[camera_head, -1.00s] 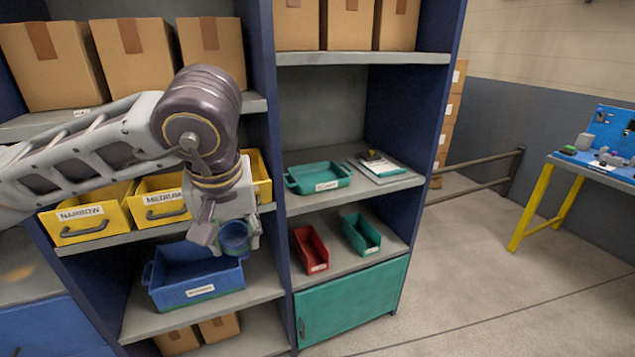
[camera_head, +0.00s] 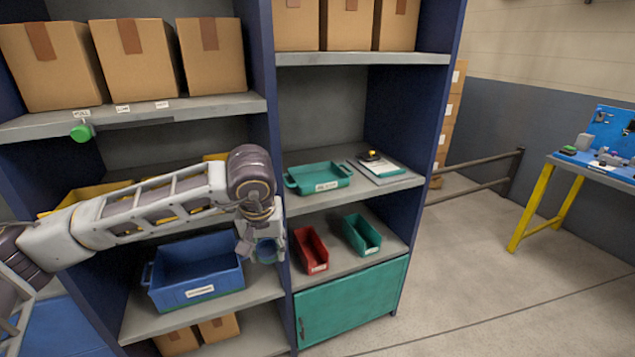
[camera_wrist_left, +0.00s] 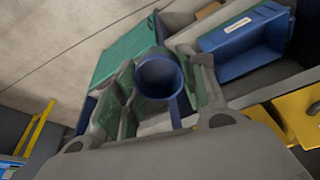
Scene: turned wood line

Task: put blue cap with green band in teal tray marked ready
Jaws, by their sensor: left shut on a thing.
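My left gripper (camera_head: 262,243) is shut on the blue cap (camera_head: 267,252), in front of the upright post between the two shelf bays. In the left wrist view the round, hollow blue cap (camera_wrist_left: 160,76) sits between the two fingers of the gripper (camera_wrist_left: 162,92). The teal tray (camera_head: 319,187) stands on the right bay's middle shelf, above and right of the gripper. It looks empty, and its front label is too small to read. My right gripper is not in view.
A blue tray (camera_head: 196,294) is on the left bay's lower shelf. A red bin (camera_head: 316,268) and a smaller teal bin (camera_head: 362,250) stand below the teal tray. A clipboard-like board (camera_head: 390,173) lies right of the teal tray. Yellow bins (camera_head: 75,197) are partly behind my arm.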

